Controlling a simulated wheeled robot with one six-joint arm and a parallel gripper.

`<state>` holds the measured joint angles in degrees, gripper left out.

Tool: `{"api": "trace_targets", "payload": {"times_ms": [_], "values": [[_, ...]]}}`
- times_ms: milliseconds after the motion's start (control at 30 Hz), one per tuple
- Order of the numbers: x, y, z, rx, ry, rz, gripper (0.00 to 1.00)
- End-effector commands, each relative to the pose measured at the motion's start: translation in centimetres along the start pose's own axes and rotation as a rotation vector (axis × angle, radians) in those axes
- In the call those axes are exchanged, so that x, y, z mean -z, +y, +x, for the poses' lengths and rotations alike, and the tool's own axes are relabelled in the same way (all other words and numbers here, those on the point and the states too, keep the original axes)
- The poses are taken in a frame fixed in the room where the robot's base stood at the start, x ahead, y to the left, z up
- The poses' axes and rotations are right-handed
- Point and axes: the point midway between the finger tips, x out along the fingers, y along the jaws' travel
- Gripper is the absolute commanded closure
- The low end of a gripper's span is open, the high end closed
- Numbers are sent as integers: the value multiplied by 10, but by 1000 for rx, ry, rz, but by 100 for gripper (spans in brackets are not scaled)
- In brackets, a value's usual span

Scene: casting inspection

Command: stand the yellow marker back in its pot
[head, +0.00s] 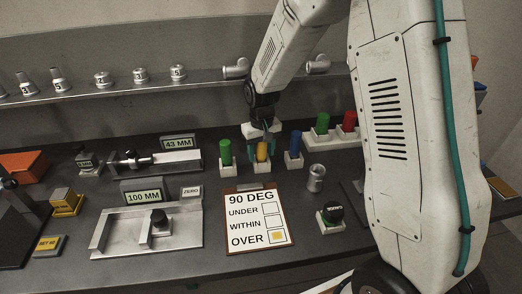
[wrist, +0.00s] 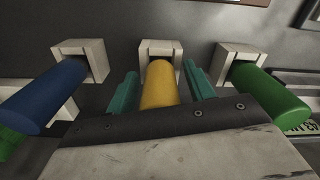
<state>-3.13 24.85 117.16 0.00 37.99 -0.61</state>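The yellow marker (wrist: 159,84) stands upright at a white square pot (wrist: 146,47), its lower end in the pot's opening. In the head view the marker (head: 262,152) stands between the green and blue ones. My gripper (wrist: 161,88) is over the marker, with one teal finger on each side. A narrow gap shows between the marker and each finger, so the gripper looks open. In the head view my gripper (head: 262,143) partly hides the marker's top. How deep the marker sits cannot be told.
A green marker (head: 225,152) and a blue marker (head: 294,144) stand in pots close on either side. Behind right are another green marker (head: 322,123) and a red one (head: 349,121). The clipboard card (head: 257,220) in front has a yellow mark beside OVER.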

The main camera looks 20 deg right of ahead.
Motion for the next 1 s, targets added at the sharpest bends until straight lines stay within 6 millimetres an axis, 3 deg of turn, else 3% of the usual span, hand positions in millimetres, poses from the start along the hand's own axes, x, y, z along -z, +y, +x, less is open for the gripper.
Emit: {"api": "trace_targets", "payload": {"times_ms": [267,700,1000], "values": [[0,0,-5,0,1,0,47],[0,0,-72,0,3,0,47],[-4,0,-88,0,4,1,47]]}}
